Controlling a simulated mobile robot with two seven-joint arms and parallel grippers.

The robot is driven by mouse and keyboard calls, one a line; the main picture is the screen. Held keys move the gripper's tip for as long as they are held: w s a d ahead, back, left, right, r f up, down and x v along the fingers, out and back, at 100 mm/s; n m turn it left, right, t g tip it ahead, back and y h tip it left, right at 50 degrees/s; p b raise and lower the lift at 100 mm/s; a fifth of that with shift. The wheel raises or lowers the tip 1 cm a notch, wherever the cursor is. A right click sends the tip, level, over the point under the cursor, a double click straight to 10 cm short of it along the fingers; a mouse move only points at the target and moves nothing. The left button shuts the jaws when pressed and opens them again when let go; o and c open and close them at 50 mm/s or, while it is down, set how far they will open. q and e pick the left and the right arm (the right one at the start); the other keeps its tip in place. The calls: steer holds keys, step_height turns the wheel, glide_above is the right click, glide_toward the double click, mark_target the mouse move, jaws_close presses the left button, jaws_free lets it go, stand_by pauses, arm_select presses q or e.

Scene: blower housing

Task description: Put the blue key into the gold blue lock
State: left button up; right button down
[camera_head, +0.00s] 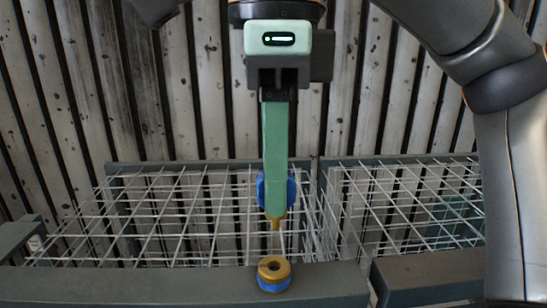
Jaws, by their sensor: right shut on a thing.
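My right gripper (276,200) points straight down in the middle of the view, its green fingers shut on the blue key (290,190). The key's blue head shows on both sides of the fingers, and the fingers hide its middle. Its gold shaft (276,222) points down, upright. The gold blue lock (273,273), a gold ring with a dark central hole and a blue band around its lower part, sits on the grey front beam. In the picture the key tip is just above the lock, with a gap between them. My left gripper is not in view.
The grey front beam (180,284) runs along the bottom, with a break right of the lock. White wire grids (160,215) lie behind it, left and right. A slatted, stained wall (210,90) fills the back. A dark part hangs at the upper left.

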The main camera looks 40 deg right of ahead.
mark_target(274, 230)
steer(key=shift+f, duration=0.35)
step_height(274, 230, down, 4)
steer(key=b, duration=0.4)
steer(key=shift+f+b, duration=0.6)
steer(key=shift+f, duration=0.05)
steer(key=shift+f, duration=0.25)
stand_by(0.3)
steer(key=c, duration=0.7)
jaws_free()
steer(key=shift+c, duration=0.2)
